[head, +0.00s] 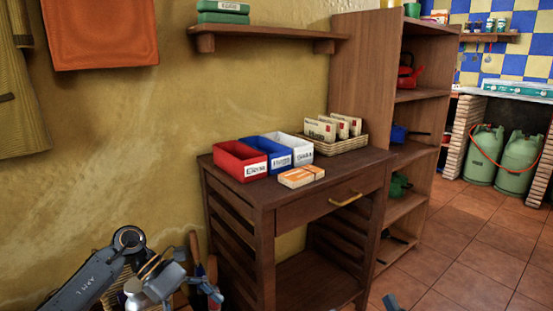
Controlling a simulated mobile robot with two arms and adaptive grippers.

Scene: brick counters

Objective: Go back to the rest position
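My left arm comes in at the lower left, in front of the yellow wall. Its gripper (160,286) is low, near the bottom edge, left of the wooden table (262,190) and apart from its top. The fingers are small and overlap with the wrist parts, so their opening is unclear. A small blue-grey piece shows at the bottom edge right of the table; it may be a tip of my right gripper (392,302), and the rest is out of frame.
On the table are red (240,160), blue (268,150) and white (292,148) bins, an orange-and-white packet (301,177) and a wicker basket (342,146) with several packets. A wooden shelf unit (366,70) stands behind right. Tiled floor (478,245) is clear at right.

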